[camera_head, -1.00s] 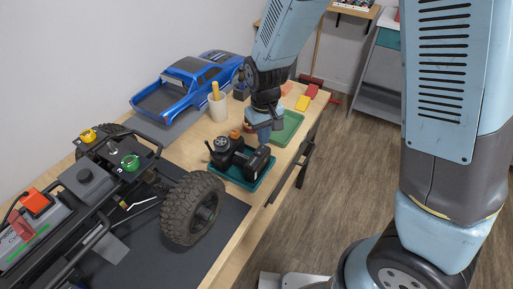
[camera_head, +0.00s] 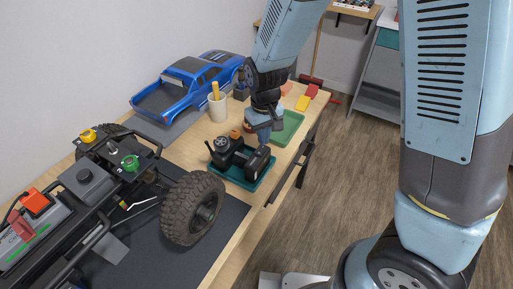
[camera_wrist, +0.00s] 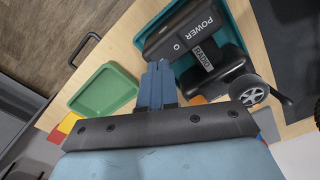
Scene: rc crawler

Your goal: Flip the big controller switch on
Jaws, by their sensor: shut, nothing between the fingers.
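The black controller (camera_head: 234,158) lies in a dark teal tray (camera_head: 247,186) on the wooden bench. My gripper (camera_head: 264,143) is over the right end of the controller. In the wrist view my gripper (camera_wrist: 157,66) has its blue fingers together with nothing between them, and the tips are at or close to the controller's edge. I cannot tell whether they touch. The switch's position is not clear.
A green tray (camera_head: 289,128) lies just beyond the controller. A pen cup (camera_head: 217,107) and a blue truck body (camera_head: 186,86) stand behind it. The crawler chassis with its big tire (camera_head: 192,208) is at left. Floor lies open right of the bench.

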